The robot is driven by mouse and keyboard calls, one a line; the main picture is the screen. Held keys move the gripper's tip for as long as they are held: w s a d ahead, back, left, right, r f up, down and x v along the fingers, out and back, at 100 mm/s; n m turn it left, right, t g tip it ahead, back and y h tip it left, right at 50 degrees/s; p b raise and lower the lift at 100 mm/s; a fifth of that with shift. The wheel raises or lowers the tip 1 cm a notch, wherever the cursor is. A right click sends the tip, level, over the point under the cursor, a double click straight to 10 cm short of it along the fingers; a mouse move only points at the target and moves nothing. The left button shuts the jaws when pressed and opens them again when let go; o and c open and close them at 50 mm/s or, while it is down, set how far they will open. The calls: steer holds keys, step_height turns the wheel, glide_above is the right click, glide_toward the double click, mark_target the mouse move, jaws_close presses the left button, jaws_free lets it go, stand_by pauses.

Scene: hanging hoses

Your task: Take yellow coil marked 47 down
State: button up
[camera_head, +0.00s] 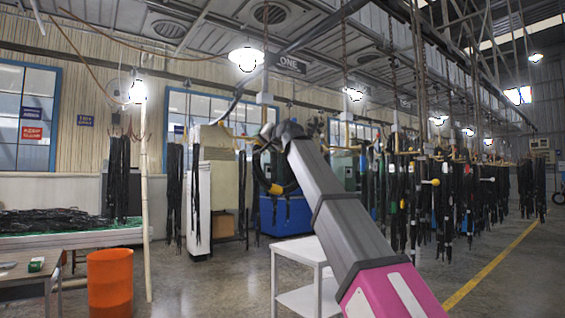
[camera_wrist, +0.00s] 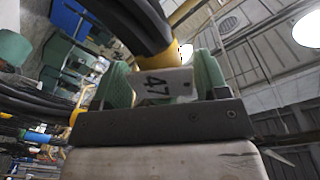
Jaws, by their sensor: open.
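The coil marked 47 shows close up in the wrist view: a thick black hose (camera_wrist: 135,25) with a yellow section (camera_wrist: 160,58) and a white tag (camera_wrist: 160,86) reading 47. The tag and yellow part lie between the two green fingers of my gripper (camera_wrist: 163,76). The fingers stand apart on either side, open; whether they touch the coil I cannot tell. In the head view my gripper (camera_head: 279,134) is raised at a dark hanging loop (camera_head: 271,168) with a yellow bit low on it. The wrist hides part of the loop.
Many dark hoses (camera_head: 440,190) hang in rows on the right. A white side table (camera_head: 303,248) stands below my arm. An orange bin (camera_head: 110,283) and a bench (camera_head: 80,238) with black hoses are on the left. Open floor lies right of the yellow line.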

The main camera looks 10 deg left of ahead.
jaws_close()
steer(key=shift+r, duration=0.1)
step_height(320, 180, up, 10)
steer(key=shift+f, duration=0.1)
stand_by(0.6)
steer(key=c, duration=0.9)
jaws_free()
jaws_close()
